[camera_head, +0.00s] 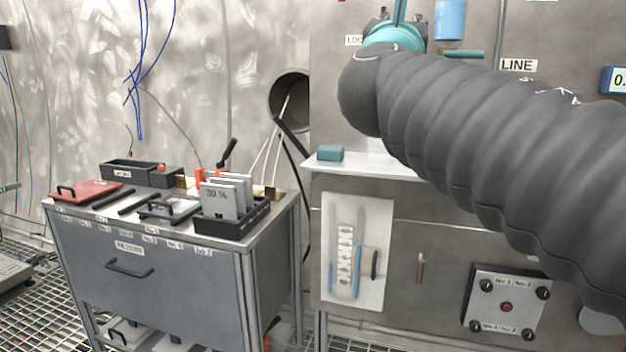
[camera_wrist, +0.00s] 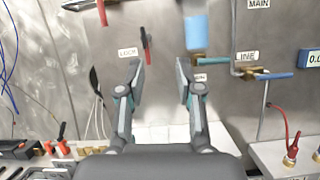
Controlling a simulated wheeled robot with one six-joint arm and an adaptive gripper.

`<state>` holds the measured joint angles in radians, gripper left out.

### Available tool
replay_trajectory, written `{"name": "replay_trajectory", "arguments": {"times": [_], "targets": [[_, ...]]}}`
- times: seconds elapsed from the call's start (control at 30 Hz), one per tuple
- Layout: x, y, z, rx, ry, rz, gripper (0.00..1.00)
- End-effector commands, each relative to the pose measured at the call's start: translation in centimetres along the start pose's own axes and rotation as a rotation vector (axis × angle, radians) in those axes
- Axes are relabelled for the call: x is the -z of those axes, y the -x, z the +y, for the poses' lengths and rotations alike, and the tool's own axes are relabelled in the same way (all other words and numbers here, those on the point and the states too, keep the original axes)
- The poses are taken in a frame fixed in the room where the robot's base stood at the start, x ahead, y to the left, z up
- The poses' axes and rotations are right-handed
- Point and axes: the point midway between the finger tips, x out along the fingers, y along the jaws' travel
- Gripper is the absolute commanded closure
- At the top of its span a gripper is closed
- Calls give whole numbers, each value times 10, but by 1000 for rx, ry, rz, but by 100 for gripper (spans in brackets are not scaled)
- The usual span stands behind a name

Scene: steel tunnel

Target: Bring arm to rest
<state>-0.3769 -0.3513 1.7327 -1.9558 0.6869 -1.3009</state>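My gripper (camera_wrist: 160,85) shows in the wrist view with its two fingers spread apart and nothing between them. It faces the steel wall panel, with a blue cylinder (camera_wrist: 196,33) beyond its right finger. In the head view my arm, in a dark ribbed sleeve, reaches from the right edge toward the upper middle. The fingers are mostly hidden there behind the sleeve's end.
A steel cart (camera_head: 135,262) on the left holds a black rack (camera_head: 232,224) of grey plates and a red plate (camera_head: 85,191). A teal block (camera_head: 330,153) lies on a pale ledge. Red-handled valves (camera_wrist: 292,145) stand at lower right. Blue wires (camera_head: 138,90) hang on the wall.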

Motion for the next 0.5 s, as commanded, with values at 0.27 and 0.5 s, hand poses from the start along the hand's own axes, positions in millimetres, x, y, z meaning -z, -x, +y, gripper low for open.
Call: {"name": "replay_trajectory", "arguments": {"times": [0.27,0.5], "targets": [[29,4,-7,52,-294,92,65],[95,20,-19,179,-645,256,65]]}}
